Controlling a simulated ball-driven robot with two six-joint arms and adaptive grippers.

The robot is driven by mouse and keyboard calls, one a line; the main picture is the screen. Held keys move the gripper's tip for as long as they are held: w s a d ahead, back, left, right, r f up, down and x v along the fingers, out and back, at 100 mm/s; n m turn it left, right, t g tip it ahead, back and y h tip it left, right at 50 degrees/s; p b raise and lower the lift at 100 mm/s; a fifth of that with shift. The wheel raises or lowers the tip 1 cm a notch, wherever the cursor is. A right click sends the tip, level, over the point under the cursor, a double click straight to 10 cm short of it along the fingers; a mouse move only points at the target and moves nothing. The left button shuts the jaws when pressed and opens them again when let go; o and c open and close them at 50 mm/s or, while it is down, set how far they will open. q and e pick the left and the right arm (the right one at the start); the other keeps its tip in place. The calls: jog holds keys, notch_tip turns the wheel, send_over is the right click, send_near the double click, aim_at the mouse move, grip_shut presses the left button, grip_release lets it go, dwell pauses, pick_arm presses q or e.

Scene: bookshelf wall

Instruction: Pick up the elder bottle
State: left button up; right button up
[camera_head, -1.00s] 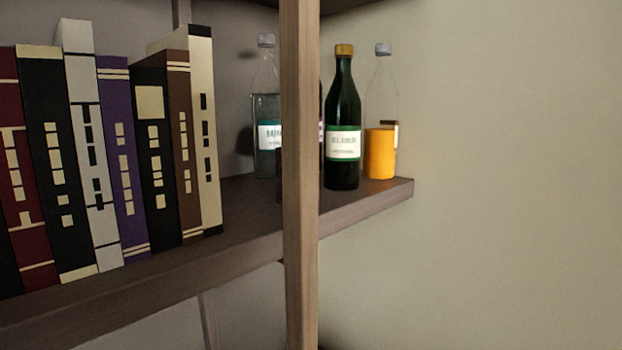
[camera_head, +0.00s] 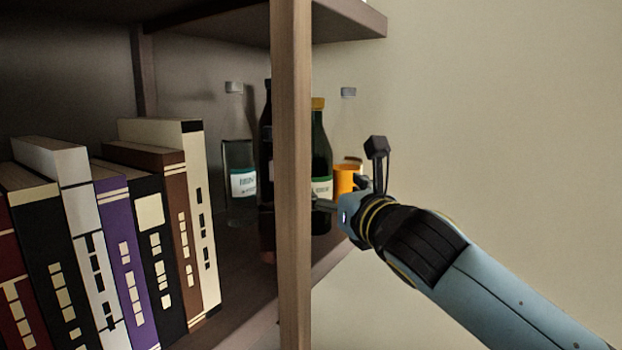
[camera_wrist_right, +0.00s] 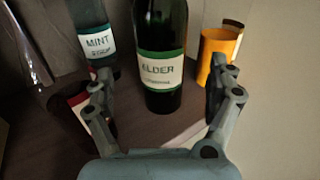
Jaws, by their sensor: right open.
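The elder bottle (camera_head: 321,150) is dark green with a gold cap and a white label. It stands upright on the shelf, partly hidden by the wooden post and my right gripper in the head view. In the right wrist view the elder bottle (camera_wrist_right: 160,45) stands straight ahead, its "ELDER" label facing the camera. My right gripper (camera_wrist_right: 163,95) is open, one finger on either side of the bottle's lower part in the picture, with nothing held. In the head view my right gripper (camera_head: 338,203) reaches in from the right beside the post. My left gripper is not in view.
The wooden post (camera_head: 291,180) stands in front of the bottles. Several books (camera_head: 150,215) fill the shelf's left. The wall is at right.

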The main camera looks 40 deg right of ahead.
aim_at(315, 178)
jog(key=shift+w+d, duration=0.25)
jog(key=shift+w, duration=0.65)
jog(key=w, duration=0.2)
jog(key=w+d, duration=0.1)
jog(key=w, duration=0.2)
jog(key=shift+w+p, duration=0.15)
jog(key=shift+p, duration=0.15)
jog(key=shift+c, duration=0.5)
jog(key=c, duration=1.6)
jog(key=shift+c, duration=0.5)
jog(key=shift+r, duration=0.15)
